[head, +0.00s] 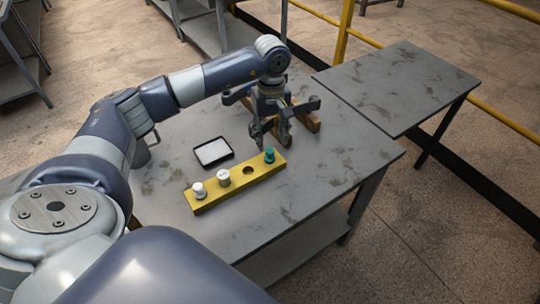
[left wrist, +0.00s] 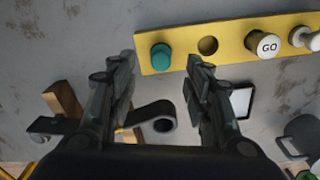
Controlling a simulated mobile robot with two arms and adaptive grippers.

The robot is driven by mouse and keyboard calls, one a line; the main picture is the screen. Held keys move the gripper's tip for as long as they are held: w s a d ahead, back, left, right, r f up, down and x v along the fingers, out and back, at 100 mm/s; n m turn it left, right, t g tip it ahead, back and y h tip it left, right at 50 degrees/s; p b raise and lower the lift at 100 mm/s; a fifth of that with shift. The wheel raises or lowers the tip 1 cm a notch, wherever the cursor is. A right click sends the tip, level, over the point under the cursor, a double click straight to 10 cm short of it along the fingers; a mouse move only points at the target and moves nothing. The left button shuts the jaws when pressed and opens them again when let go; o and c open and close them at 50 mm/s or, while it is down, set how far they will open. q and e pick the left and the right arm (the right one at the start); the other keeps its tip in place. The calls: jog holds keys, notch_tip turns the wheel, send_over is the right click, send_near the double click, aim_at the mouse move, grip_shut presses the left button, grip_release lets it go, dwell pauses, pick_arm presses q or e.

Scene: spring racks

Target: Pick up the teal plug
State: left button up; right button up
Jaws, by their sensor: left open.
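The teal plug (head: 269,156) stands at the right end of the yellow block (head: 236,182) in the head view. In the left wrist view the teal plug (left wrist: 161,57) shows near the top, between the fingertips in the picture. My left gripper (head: 271,143) is open and points down, just behind and above the plug in the head view. In the left wrist view its two fingers (left wrist: 160,62) are apart with nothing held between them. I cannot tell the exact height gap to the plug. My right gripper is not in view.
The block also has an empty hole (head: 248,170), a white plug marked GO (left wrist: 266,44) and another white plug (head: 198,190). A black-framed white tray (head: 213,151) lies behind it. A brown wooden piece (left wrist: 65,98) and a dark hook-shaped part (left wrist: 158,115) lie near the gripper.

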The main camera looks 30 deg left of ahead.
aim_at(270, 150)
pick_arm(q)
jog(key=shift+f, duration=0.65)
jog(key=shift+w+a+f, duration=0.15)
jog(key=shift+f, duration=0.2)
jog(key=shift+f+p, duration=0.35)
jog(key=f, duration=0.1)
jog(key=f+p, duration=0.1)
jog(key=f, duration=0.1)
jog(key=shift+s+f, duration=0.2)
jog(key=shift+f, duration=0.35)
jog(key=shift+w+f, duration=0.1)
jog(key=shift+f, duration=0.1)
jog(key=shift+r, duration=0.1)
jog(key=c, duration=0.9)
jog(key=shift+c, duration=0.6)
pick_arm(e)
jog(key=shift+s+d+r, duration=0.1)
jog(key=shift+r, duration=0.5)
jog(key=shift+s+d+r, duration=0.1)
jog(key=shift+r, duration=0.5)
